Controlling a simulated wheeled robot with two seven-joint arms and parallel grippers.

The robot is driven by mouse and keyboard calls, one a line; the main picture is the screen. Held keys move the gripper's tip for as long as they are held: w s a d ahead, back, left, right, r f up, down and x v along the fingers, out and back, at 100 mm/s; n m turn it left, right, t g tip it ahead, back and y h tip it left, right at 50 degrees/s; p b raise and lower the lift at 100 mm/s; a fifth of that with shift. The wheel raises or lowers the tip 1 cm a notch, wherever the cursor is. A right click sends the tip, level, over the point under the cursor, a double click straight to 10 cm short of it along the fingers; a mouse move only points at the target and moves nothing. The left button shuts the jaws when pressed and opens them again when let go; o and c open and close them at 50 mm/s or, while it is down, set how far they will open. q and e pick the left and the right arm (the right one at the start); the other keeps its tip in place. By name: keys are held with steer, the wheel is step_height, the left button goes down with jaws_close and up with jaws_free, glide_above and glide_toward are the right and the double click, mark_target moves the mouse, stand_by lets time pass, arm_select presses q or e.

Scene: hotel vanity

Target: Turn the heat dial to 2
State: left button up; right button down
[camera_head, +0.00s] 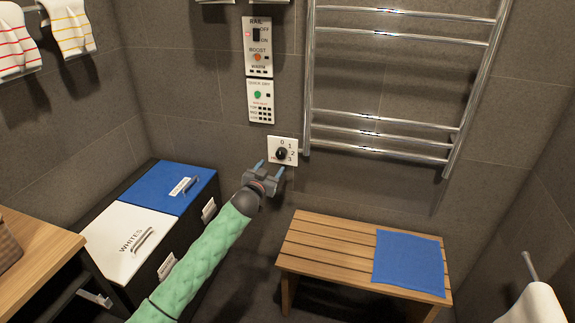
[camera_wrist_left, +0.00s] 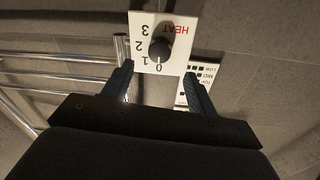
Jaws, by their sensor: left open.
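The heat dial is a black round knob (camera_head: 281,153) on a white wall plate marked 0, 1, 2 and 3. It also shows in the left wrist view (camera_wrist_left: 160,50), where the plate appears turned over, with HEAT in red. My left gripper (camera_head: 269,166) is open and empty, just in front of and a little below the plate. In the left wrist view its blue fingers (camera_wrist_left: 158,72) stand apart, one towards each side of the plate's lower edge, with the knob beyond and between them. My right gripper is not in view.
A chrome towel rail (camera_head: 384,119) is just right of the dial. Switch panels (camera_head: 260,100) are above it. A slatted wooden bench (camera_head: 325,243) with a blue towel (camera_head: 409,262) stands below right. Blue- and white-lidded hampers (camera_head: 128,240) stand left.

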mark_target(280, 156)
arm_select(q)
steer(key=shift+p+x, duration=0.35)
steer(key=shift+x, duration=3.5)
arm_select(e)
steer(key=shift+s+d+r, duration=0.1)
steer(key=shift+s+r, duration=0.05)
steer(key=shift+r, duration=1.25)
